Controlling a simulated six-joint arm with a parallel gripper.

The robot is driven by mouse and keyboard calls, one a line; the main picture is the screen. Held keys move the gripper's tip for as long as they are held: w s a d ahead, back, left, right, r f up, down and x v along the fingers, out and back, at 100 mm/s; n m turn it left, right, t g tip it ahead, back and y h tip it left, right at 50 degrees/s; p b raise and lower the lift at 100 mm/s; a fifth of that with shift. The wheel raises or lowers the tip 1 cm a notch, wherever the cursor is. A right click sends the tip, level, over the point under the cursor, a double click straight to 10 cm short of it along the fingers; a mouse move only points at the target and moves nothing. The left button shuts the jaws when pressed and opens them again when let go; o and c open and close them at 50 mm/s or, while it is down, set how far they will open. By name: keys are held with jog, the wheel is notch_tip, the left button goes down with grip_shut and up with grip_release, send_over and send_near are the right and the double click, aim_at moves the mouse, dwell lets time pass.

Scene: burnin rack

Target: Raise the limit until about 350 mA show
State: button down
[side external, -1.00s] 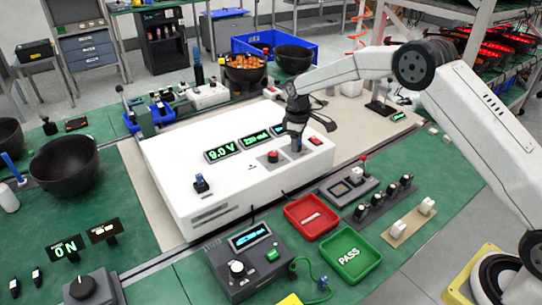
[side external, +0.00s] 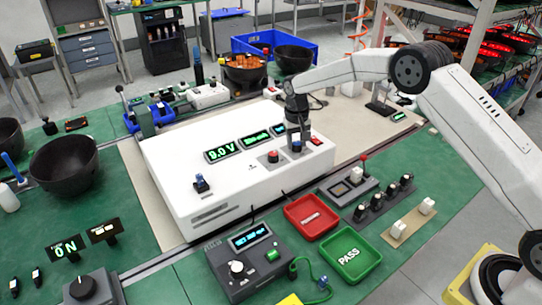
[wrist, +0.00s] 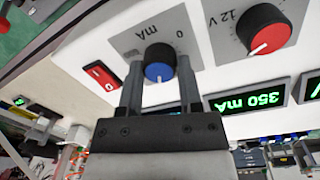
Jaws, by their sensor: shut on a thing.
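The white power supply (side external: 172,150) has a blue current-limit knob (wrist: 158,72) beside a "0 mA" mark. The knob's white pointer line faces toward my gripper base in the wrist view. My gripper (wrist: 160,70) is shut on the blue knob, one finger on each side; in the side view my gripper (side external: 297,143) stands upright over the panel, mostly hiding the knob. The green current display (wrist: 262,100) reads 350 mA, upside down in the wrist view. The voltage display (side external: 219,153) reads 9.0 V.
A red voltage knob (wrist: 264,28) marked 12 V and a red rocker switch (wrist: 103,76) sit close to the blue knob. Red (side external: 311,216) and green PASS (side external: 350,254) trays and a grey meter box (side external: 248,264) stand in front of the supply.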

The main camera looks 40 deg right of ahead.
aim_at(296, 144)
jog(key=shift+m, duration=0.8)
jog(key=shift+c, duration=1.4)
grip_release()
jog(key=shift+w+a+r, duration=0.1)
jog(key=shift+a+r, duration=0.05)
jog(key=shift+r, duration=3.75)
jog(key=shift+r, duration=0.1)
